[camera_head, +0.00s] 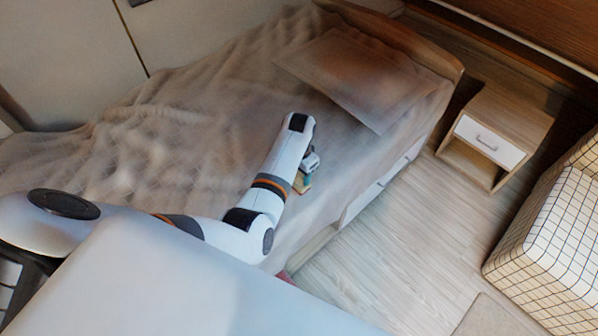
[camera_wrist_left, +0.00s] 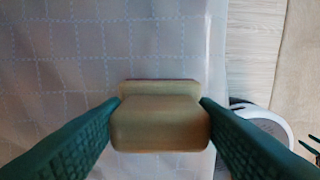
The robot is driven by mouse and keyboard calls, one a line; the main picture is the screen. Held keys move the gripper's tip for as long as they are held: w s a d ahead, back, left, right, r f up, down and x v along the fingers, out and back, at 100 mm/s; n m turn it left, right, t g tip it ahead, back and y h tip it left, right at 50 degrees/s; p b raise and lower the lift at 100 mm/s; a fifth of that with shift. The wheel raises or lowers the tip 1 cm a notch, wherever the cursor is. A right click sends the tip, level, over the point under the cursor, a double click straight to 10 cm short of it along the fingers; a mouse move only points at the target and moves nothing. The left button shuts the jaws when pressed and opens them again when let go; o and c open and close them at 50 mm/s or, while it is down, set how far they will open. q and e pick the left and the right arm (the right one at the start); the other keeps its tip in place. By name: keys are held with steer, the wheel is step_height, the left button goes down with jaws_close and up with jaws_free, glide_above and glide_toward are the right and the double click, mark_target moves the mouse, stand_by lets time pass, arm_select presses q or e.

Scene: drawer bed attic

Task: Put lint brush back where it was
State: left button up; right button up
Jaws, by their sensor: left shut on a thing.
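The lint brush (camera_wrist_left: 160,122) shows in the left wrist view as a tan, block-shaped piece between two dark green fingers. My left gripper (camera_wrist_left: 158,112) is shut on it, one finger at each side. In the head view the lint brush (camera_head: 302,183) is a small tan bit below my left gripper (camera_head: 306,172), near the bed's right edge. The bed (camera_head: 210,110) has a beige quilted cover. The rest of the brush is hidden by my arm and fingers, and I cannot tell whether it touches the cover.
A pillow (camera_head: 357,78) lies at the bed's head. A wooden nightstand (camera_head: 507,112) with a white drawer stands right of the bed. White drawers (camera_head: 362,203) line the bed's side. A checked, upholstered piece (camera_head: 560,240) stands at the far right. The wooden floor (camera_head: 400,240) between is clear.

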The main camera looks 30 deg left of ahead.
arm_select(q)
steer(key=o, duration=1)
steer(key=shift+o, duration=0.2)
step_height(320, 180, up, 12)
steer(key=p, duration=0.2)
